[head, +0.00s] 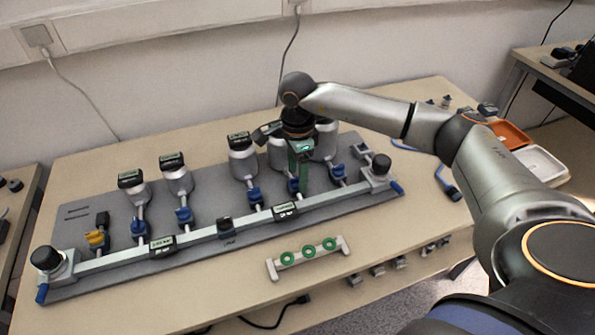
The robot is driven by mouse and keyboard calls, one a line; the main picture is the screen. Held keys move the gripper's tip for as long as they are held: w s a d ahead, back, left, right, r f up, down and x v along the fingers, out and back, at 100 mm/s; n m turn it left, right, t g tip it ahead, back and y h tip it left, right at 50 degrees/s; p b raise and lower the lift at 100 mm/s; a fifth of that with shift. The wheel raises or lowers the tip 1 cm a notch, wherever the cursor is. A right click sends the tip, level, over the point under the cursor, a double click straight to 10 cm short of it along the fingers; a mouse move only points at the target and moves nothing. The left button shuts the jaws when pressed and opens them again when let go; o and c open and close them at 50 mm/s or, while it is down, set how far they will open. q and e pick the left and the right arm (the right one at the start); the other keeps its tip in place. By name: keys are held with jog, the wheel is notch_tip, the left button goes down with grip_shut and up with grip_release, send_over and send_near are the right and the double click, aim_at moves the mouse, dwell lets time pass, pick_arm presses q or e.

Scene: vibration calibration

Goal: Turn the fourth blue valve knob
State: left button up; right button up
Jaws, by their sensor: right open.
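A grey panel (90,282) on the table carries a metal pipe rail with a row of blue valve knobs below silver gauges. From the left, the knobs are the first (139,227), second (185,215), third (253,195), fourth (293,187) and fifth (338,172). My right gripper (302,182) points down beside the fourth knob, just to its right, and partly covers the gauge behind. It is open; I cannot tell whether a finger touches the knob. My left gripper is out of view.
A yellow valve (96,239) sits at the panel's left. Digital displays (162,246) sit along the rail. A small rack with green rings (308,251) stands in front. An orange tray (508,134) and a white tray (540,162) lie at the right.

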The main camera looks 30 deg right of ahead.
aim_at(297, 177)
notch_tip(297, 177, up, 13)
jog(key=shift+f+p, duration=0.2)
jog(key=shift+p, duration=0.25)
jog(key=shift+f, duration=0.1)
dwell(0.5)
